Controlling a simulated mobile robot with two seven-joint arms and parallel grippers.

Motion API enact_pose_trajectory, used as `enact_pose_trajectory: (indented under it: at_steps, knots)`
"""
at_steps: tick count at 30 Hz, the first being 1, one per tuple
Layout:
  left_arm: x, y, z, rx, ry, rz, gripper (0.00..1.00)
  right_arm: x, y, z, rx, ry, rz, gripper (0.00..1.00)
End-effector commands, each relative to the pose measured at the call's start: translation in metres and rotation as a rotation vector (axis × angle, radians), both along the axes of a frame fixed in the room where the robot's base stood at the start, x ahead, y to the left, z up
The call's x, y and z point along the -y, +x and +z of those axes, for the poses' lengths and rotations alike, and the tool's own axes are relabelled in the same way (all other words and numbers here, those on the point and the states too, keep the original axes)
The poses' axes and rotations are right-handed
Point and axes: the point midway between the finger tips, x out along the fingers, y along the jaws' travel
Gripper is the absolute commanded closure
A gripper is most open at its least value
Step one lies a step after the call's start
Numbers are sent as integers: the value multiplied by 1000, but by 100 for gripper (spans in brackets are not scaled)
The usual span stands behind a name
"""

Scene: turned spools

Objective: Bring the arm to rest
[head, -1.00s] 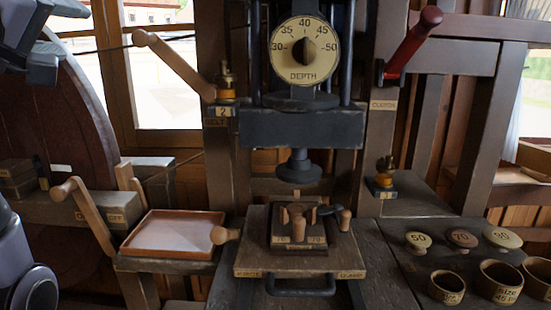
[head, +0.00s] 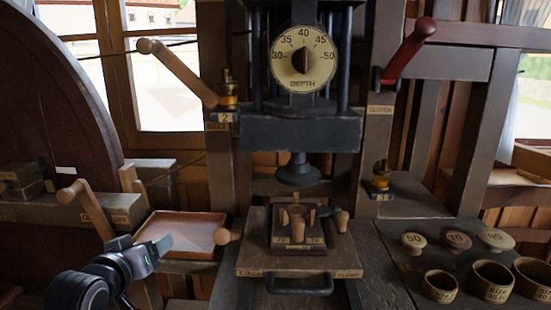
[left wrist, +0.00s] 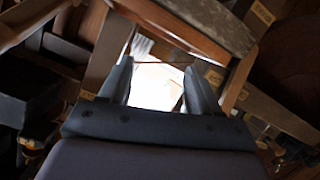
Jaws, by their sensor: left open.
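My left arm comes in low at the left of the head view. Its gripper (head: 160,245) is in front of the shallow wooden tray (head: 150,252) and overlaps its left front in the picture; I cannot tell whether they touch. In the left wrist view the two fingers (left wrist: 160,88) stand apart, with only a bright patch between them and nothing held. My right arm and gripper are not in view.
A press with a depth dial (head: 304,57) stands at the centre above a wooden block with pegs (head: 298,236). A wooden lever (head: 88,208) rises behind my left arm. Knobs (head: 455,241) and size rings (head: 492,281) sit at the right. A red clutch lever (head: 408,50) is upper right.

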Motion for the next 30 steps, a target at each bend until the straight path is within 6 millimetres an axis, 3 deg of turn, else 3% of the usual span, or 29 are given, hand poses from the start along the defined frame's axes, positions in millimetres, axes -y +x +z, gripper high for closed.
enact_pose_trajectory:
  at_steps: [1, 6, 11, 15, 21, 24, 30]
  knots:
    - [3, -10, -29, -32, 25, -15, 37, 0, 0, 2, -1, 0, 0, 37]
    - [12, -50, -107, -95, 111, -70, 37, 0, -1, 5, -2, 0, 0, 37]
    - [22, -100, -172, -152, 185, -131, 37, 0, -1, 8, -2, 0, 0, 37]
    - [31, -154, -220, -199, 243, -187, 37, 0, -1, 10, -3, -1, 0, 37]
    - [42, -228, -265, -249, 304, -260, 37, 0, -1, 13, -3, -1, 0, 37]
    - [45, -252, -275, -261, 322, -283, 37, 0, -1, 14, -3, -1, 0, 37]
    - [48, -270, -282, -269, 337, -301, 37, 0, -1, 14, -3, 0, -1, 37]
